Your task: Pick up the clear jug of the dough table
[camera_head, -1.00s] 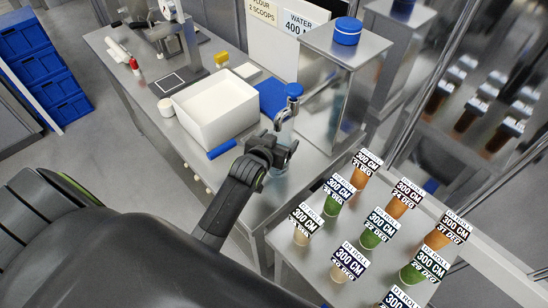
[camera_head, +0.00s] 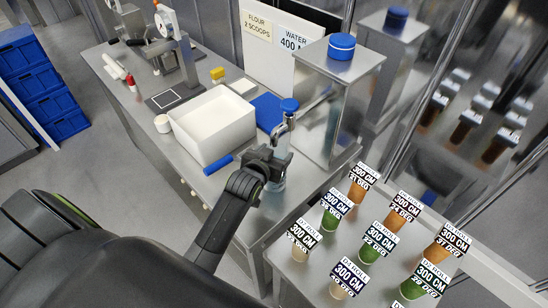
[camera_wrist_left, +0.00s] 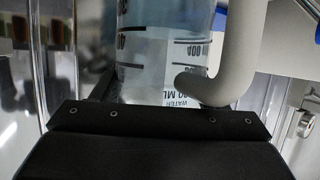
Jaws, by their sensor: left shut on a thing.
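My left gripper (camera_head: 271,164) is shut on the jug. In the left wrist view the jug (camera_wrist_left: 150,50) rises just beyond my dark gripper body, with printed measuring marks and a water label on or behind its clear wall. A curved grey piece (camera_wrist_left: 240,60) stands beside it; I cannot tell if it is handle or spout. My fingertips are not clear there. My right gripper is not in view.
A steel dispenser (camera_head: 335,100) with a blue lid stands right behind the jug. A white bin (camera_head: 212,130), a blue roller (camera_head: 217,165) and a blue pad (camera_head: 267,110) lie to the left. Several labelled cups, including a green one (camera_head: 331,219), stand on the nearer right table.

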